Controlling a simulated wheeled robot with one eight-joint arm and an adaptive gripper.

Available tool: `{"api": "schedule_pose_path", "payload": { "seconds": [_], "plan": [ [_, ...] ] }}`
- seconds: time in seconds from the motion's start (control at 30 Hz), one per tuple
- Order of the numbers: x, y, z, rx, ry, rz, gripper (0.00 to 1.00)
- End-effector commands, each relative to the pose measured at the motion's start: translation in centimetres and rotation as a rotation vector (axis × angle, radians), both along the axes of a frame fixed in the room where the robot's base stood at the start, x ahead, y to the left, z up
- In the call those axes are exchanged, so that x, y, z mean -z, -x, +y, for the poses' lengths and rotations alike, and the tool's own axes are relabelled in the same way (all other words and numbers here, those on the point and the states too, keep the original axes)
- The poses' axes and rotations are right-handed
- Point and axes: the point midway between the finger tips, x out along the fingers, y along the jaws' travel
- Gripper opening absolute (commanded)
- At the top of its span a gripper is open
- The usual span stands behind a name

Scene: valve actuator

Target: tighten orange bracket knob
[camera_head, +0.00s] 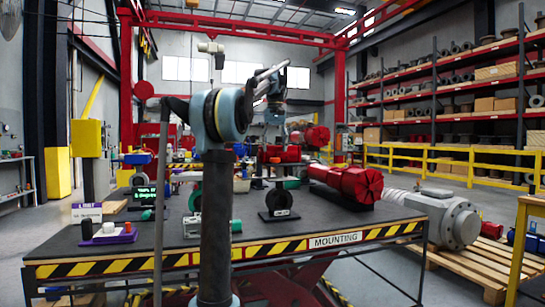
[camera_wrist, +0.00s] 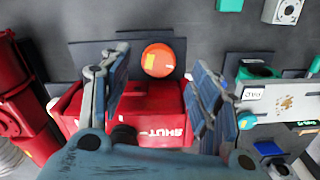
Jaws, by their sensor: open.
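A round orange knob (camera_wrist: 158,60) with a small yellow mark shows in the wrist view, beside the upper edge of a red block (camera_wrist: 165,105) with partly hidden white lettering. My gripper (camera_wrist: 158,62) is open, with one blue-grey finger to the left of the knob and one to the right. The knob shows between the fingertips with a gap on both sides. I cannot tell how far the fingertips are above it. Nothing is held. In the head view my arm hides part of the bench, and I cannot make out the knob there.
The dark workbench (camera_head: 330,228) has a striped front edge marked MOUNTING. A large red actuator (camera_head: 345,183) lies on its right side. A disc on a stand (camera_head: 279,201) and a purple tray (camera_head: 108,237) stand nearer the front. Red cylinders (camera_wrist: 15,100) lie left in the wrist view.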

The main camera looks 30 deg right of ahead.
Motion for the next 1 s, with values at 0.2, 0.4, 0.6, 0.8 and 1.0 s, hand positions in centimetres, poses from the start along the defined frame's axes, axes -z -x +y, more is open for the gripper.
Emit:
{"api": "schedule_pose_path", "payload": {
  "seconds": [0.2,0.4,0.6,0.8,1.0],
  "plan": [
    [-3.6,-0.1,0.0,0.000,0.000,0.000,0.57],
    [-6.2,-0.1,0.0,0.000,0.000,0.000,0.57],
    [-7.6,-0.1,0.0,0.000,0.000,0.000,0.57],
    [-8.0,-0.1,0.1,0.000,0.000,0.000,0.57],
    [-8.0,-0.1,0.1,0.000,0.000,0.000,0.57]
  ]
}}
